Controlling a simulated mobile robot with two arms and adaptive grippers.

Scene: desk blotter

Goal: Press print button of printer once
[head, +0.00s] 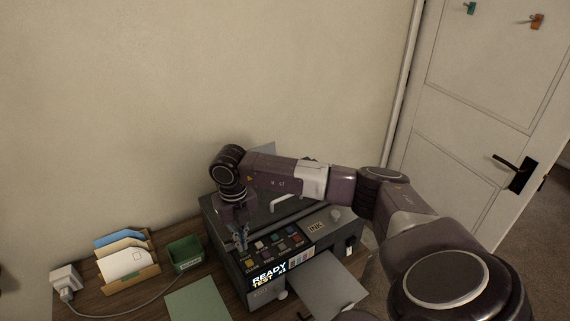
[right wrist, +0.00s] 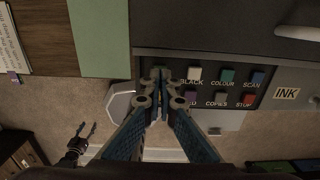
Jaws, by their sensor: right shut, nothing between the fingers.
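The dark grey printer (head: 222,228) stands on the desk, with a lit display (head: 268,274) reading READY and TEST. Its button panel (right wrist: 210,85) shows labels BLACK, COLOUR, SCAN, COPIES and STOP in the right wrist view. My right gripper (head: 240,238) points down at the left end of the panel, shut and empty. In the right wrist view its fingertips (right wrist: 160,76) lie over the key left of BLACK. They hide most of that key and its label, and I cannot tell if they touch it. My left gripper (right wrist: 83,130) hangs away from the printer, fingers apart and empty.
A green box (head: 186,253), a letter rack with envelopes (head: 125,265) and a green blotter (head: 198,300) lie left of the printer. A white plug with a cable (head: 66,280) is at far left. A paper tray (head: 325,285) juts out in front. A door (head: 490,130) stands right.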

